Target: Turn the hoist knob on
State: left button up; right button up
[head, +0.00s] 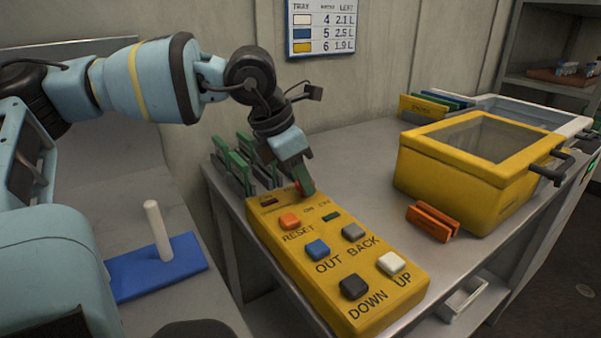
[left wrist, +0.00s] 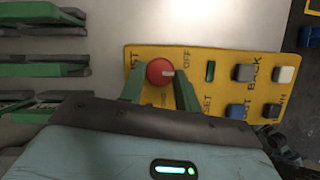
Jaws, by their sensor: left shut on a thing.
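The yellow hoist control box (head: 375,310) lies on the grey table. Its red round hoist knob (left wrist: 158,72) is at the far end, with a pale pointer mark toward the right in the left wrist view; a label reading OFF is near it. My left gripper (head: 303,180) reaches down from above and is shut on the knob. Its two green fingers (left wrist: 160,88) stand on either side of the knob in the left wrist view. In the head view the fingers hide most of the knob. My right gripper is not in view.
The box also has an orange RESET button (head: 289,221), a dark green indicator (head: 331,217), and blue, grey, black and white buttons. A yellow lidded bin (head: 450,185) and an orange holder (head: 433,222) are at the right.

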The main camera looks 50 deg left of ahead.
pick_arm(q)
jog(key=m+h, duration=0.1)
jog(key=m, duration=0.2)
jog(key=shift+a+r, duration=0.1)
jog(key=shift+a, duration=0.05)
jog(key=shift+w+m+g+h+p, duration=0.1)
jog(key=shift+m+g+h+p, duration=0.3)
jog(key=shift+m, duration=0.8)
jog(key=o, duration=1)
